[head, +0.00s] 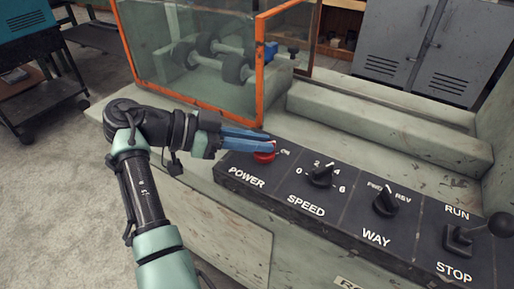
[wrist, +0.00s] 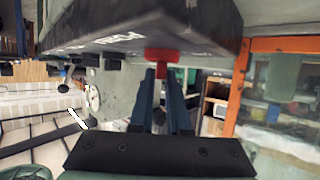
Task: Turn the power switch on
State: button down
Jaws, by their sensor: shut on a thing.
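The power switch (head: 264,157) is a red rotary knob at the left end of the black control panel, above the label POWER. My gripper (head: 270,145) reaches in from the left with its blue fingers at the knob. In the wrist view the fingertips (wrist: 162,73) are closed on the raised grip of the red knob (wrist: 161,55). The fingers cover part of the knob and its markings in the head view; an "ON" mark shows just to its right. I cannot tell exactly which mark the knob points to.
To the right on the panel sit the SPEED knob (head: 321,175), the WAY knob (head: 386,203) and the RUN/STOP lever (head: 470,238). An orange-framed clear guard (head: 262,70) stands behind my gripper. Grey lockers (head: 420,50) stand at the back.

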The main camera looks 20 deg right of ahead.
jog(key=shift+f, duration=0.15)
dwell(0.3)
jog(key=c, duration=0.9)
grip_release()
jog(key=shift+p+v, duration=1.05)
jog(key=shift+v, duration=5.45)
jog(key=shift+w, duration=0.15)
